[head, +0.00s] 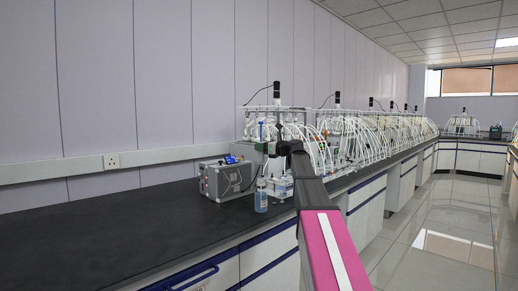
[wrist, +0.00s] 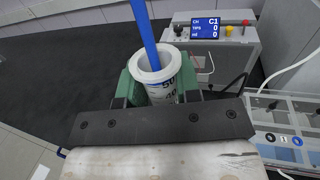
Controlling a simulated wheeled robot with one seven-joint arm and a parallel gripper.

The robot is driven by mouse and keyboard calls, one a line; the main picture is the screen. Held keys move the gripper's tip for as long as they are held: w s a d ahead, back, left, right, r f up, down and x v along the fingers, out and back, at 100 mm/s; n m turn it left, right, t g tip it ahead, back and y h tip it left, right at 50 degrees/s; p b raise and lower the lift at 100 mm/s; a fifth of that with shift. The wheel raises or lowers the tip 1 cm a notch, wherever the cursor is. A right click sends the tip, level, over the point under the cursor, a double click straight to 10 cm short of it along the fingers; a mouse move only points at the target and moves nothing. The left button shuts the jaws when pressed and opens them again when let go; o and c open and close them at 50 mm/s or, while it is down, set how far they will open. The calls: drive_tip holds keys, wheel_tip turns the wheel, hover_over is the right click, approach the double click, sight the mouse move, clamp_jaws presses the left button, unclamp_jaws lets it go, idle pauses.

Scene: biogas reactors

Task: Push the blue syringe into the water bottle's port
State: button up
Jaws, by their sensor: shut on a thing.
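The blue syringe (wrist: 158,82) has a blue plunger rod rising from a pale barrel with printed numbers. My gripper (wrist: 160,90) is shut around its barrel with green finger pads on both sides. In the head view, my gripper (head: 264,148) and the syringe's blue plunger (head: 261,130) are above the water bottle (head: 261,200), which stands on the dark bench near its front edge. The syringe looks roughly upright and in line with the bottle. Its tip and the bottle's port are hidden or too small to make out. The bottle is hidden in the wrist view.
A grey control box (head: 226,181) stands left of the bottle; its blue screen (wrist: 205,28) shows in the wrist view. Racks with white tubes (head: 320,140) stand behind and to the right. The dark bench (head: 110,225) is clear on the left.

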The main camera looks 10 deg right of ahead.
sight(261, 162)
drive_tip(key=shift+f, duration=2.45)
drive_tip(key=shift+f, duration=0.95)
idle(0.8)
drive_tip(key=o, duration=1)
drive_tip(key=v, duration=1.1)
